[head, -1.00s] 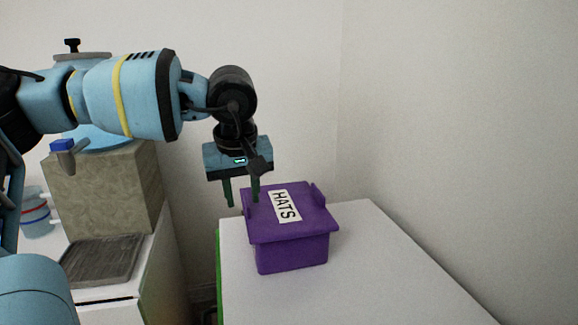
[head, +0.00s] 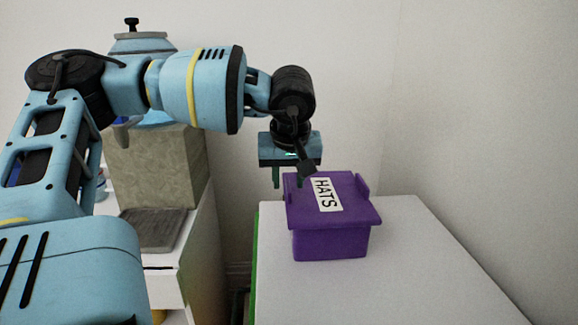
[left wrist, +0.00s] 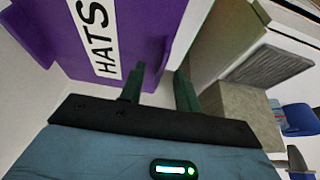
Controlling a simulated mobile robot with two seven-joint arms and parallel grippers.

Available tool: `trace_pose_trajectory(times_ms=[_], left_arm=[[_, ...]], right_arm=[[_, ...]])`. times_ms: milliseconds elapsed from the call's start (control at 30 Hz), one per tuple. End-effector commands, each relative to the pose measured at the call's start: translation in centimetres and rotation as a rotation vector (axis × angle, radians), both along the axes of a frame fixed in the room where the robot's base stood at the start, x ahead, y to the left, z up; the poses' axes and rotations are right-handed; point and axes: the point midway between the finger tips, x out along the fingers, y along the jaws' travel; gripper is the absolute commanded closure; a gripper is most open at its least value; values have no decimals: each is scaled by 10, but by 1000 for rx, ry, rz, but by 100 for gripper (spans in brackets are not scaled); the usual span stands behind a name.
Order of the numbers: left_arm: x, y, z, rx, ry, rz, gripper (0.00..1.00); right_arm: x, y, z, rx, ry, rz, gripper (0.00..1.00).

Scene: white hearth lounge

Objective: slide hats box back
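The purple hats box (head: 331,243) stands upright on the white tabletop (head: 420,270), its lid on and a white HATS label facing up. My left gripper (head: 289,180) points down at the back left edge of the box. In the left wrist view the fingers (left wrist: 160,88) are apart, with the purple edge of the box (left wrist: 150,22) showing between and beyond them. I cannot tell whether they touch it. My right gripper is not in view.
White walls meet in a corner behind the table. At left, across a gap, a lower white cabinet carries a patterned beige block (head: 155,170) and a dark ribbed tray (head: 152,229). The tabletop in front and right of the box is clear.

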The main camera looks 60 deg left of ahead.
Motion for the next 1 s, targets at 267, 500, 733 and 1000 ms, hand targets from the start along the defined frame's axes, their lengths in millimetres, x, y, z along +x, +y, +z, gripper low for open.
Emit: trace_pose_trajectory(times_ms=[267,500,733,1000], left_arm=[[2,4,-11,0,0,0,67],[2,4,-11,0,0,0,74],[2,4,-11,1,0,0,100],[3,4,-11,2,0,0,100]], right_arm=[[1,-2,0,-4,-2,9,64],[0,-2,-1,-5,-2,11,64],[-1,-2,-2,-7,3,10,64],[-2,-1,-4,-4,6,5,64]])
